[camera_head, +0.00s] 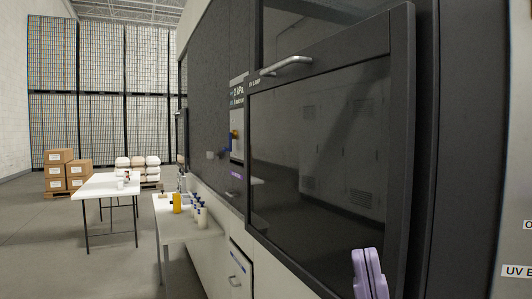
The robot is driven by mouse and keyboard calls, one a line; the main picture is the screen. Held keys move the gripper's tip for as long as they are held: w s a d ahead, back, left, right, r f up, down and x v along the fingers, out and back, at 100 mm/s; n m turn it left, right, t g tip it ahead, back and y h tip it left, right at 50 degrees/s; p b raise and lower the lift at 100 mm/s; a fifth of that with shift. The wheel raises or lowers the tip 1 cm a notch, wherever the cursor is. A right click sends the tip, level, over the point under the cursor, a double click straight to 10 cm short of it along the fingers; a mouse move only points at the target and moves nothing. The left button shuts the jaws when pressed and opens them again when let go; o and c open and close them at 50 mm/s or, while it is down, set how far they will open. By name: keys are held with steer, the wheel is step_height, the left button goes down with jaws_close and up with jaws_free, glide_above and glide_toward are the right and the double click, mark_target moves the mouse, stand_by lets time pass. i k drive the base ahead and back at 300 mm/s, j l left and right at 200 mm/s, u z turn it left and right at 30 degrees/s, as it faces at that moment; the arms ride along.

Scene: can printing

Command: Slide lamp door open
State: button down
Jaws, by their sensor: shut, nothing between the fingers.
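A tall dark machine front fills the right half of the head view. It carries a large dark glass panel (318,150) in a dark frame, which looks like the lamp door; small lettering on its upper frame is too small to read surely. A silver bar handle (287,65) sits on the frame's top edge. I cannot tell how far the door is slid. My gripper (368,258) shows as two purple fingers, upright and shut together with nothing between them, at the bottom right. It is in front of the panel's lower part, well below the handle. The rest of my arm is out of view.
A white table (177,222) with a yellow bottle (177,203) and several white bottles stands left of the machine. Farther back are another white table (102,188), stacked cardboard boxes (57,170) and tall racks (100,80). The grey floor (60,245) at left is clear.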

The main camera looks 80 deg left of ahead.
mark_target(329, 125)
steer(key=u, duration=2.05)
